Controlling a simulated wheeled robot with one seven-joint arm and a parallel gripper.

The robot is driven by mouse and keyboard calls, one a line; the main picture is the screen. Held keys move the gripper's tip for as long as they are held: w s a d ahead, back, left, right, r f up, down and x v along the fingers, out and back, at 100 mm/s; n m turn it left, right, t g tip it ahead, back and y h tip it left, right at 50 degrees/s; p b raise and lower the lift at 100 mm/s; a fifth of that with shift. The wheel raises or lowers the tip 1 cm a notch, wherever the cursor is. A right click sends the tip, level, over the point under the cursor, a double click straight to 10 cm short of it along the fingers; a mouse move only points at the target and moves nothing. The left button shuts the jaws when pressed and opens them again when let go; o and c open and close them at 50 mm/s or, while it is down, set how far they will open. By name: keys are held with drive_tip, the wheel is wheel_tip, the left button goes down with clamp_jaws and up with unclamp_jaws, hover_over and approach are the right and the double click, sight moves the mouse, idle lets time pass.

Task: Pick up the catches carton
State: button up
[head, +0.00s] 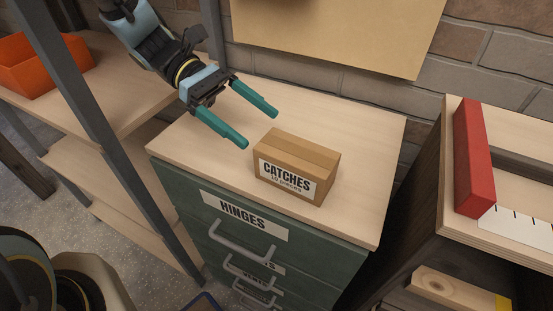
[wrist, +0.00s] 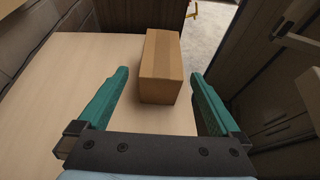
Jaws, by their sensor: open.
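The catches carton (head: 297,165) is a brown cardboard box with a white label reading CATCHES. It sits upright on the wooden top (head: 350,125) of a green drawer cabinet, near the front edge. My gripper (head: 261,128) has two teal fingers, open and empty, just behind and left of the carton in the head view. In the wrist view the carton (wrist: 161,68) lies ahead, between the lines of the two fingers (wrist: 160,75). I cannot tell whether the fingertips flank its near end. No contact shows.
The green cabinet (head: 300,255) has a drawer labelled HINGES with handles in front. A grey shelf post (head: 75,75) and an orange bin (head: 40,62) stand at left. A red block (head: 472,160) lies on a wooden unit at right. The cabinet top around the carton is clear.

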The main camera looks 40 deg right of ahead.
sight(279, 142)
drive_tip(key=p+x, duration=0.1)
drive_tip(key=x, duration=0.4)
drive_tip(key=shift+s+f, duration=0.1)
drive_tip(key=shift+s, duration=0.3)
drive_tip(key=shift+f+p+x, duration=0.2)
drive_tip(key=shift+p+x, duration=0.25)
drive_tip(key=shift+x, duration=1.8)
drive_tip(key=shift+w, duration=0.1)
clamp_jaws()
